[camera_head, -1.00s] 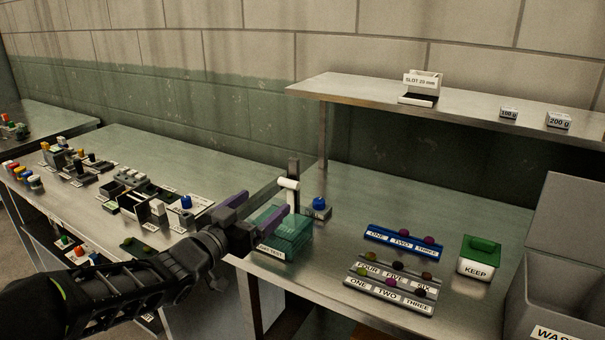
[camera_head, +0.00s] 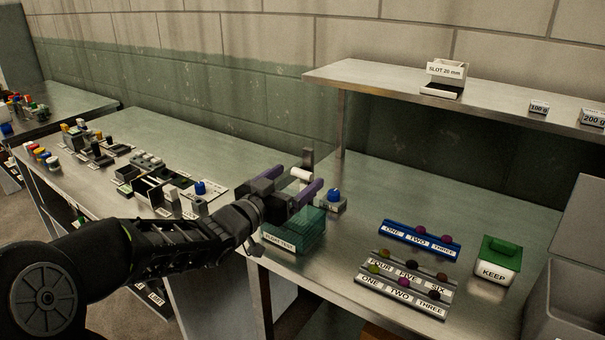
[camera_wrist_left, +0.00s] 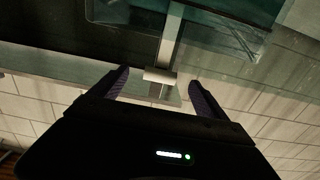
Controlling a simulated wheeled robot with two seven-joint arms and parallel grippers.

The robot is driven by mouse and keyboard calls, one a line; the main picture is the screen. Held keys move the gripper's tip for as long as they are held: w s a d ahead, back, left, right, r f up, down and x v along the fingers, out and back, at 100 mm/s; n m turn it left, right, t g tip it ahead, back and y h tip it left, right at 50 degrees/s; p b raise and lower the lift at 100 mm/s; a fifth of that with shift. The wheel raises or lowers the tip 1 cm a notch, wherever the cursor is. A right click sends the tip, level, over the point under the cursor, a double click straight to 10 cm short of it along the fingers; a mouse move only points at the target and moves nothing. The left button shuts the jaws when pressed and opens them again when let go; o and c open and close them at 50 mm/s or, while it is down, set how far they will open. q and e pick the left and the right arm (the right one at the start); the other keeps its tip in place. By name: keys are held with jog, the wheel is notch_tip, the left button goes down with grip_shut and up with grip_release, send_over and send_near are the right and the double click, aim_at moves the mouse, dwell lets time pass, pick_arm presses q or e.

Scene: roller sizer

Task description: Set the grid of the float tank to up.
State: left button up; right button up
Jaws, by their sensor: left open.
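The float tank (camera_head: 303,236) is a green see-through box with a label on its front, at the front left corner of the right-hand bench. A dark upright post (camera_head: 308,157) stands behind it, with a white crosswise handle (camera_head: 301,174) above the tank. My left gripper (camera_head: 303,177) is open, its purple fingers to either side of the handle. In the left wrist view the handle (camera_wrist_left: 160,76) lies between the open fingertips, with gaps on both sides. My gripper hides part of the tank's top, and I cannot make out the grid inside. My right gripper is not in view.
A blue-knobbed block (camera_head: 333,201) stands just right of the tank. Farther right are a blue labelled rack (camera_head: 419,240), grey labelled racks (camera_head: 404,287), a green-lidded KEEP box (camera_head: 497,262) and a grey bin (camera_head: 570,300). A raised shelf (camera_head: 390,84) runs behind.

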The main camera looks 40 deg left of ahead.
aim_at(299, 176)
pick_arm(q)
jog(key=shift+w, duration=1.65)
jog(key=shift+c, duration=0.3)
grip_shut()
